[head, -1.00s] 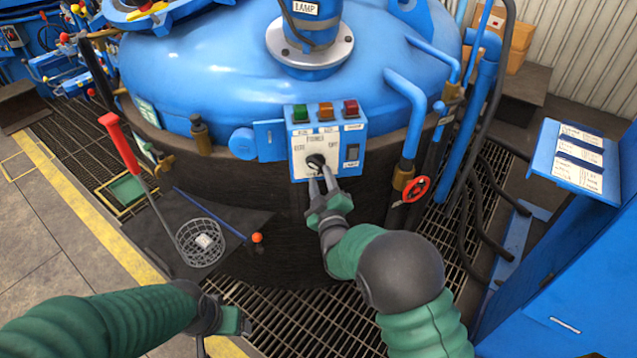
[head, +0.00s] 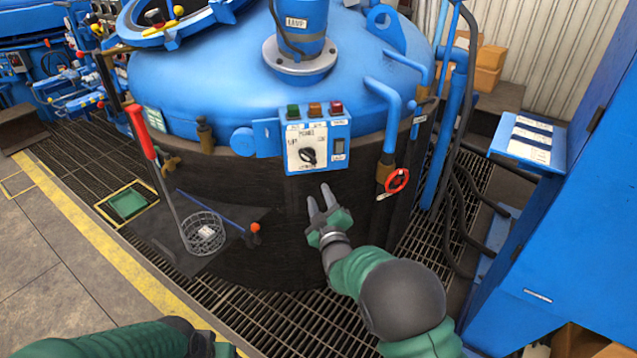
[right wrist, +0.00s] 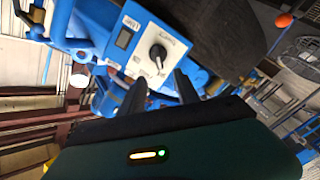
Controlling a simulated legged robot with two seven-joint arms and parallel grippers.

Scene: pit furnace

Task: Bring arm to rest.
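My right gripper (head: 321,201) is in front of the dark furnace side, below the blue control box with a white panel (head: 316,143). Its two fingers are apart with nothing between them. The black rotary knob (head: 308,156) on the panel is clear of the fingers in the head view. In the right wrist view the knob (right wrist: 158,55) shows beyond the two dark fingers (right wrist: 160,92), with a gap between them. My left arm (head: 120,342) lies along the bottom left edge. The left gripper's fingers are out of the frame.
The blue furnace (head: 210,70) fills the back. A wire basket (head: 203,232) with a red handle stands at left. A blue cabinet (head: 590,220) borders the right. Open grating (head: 270,315) lies below.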

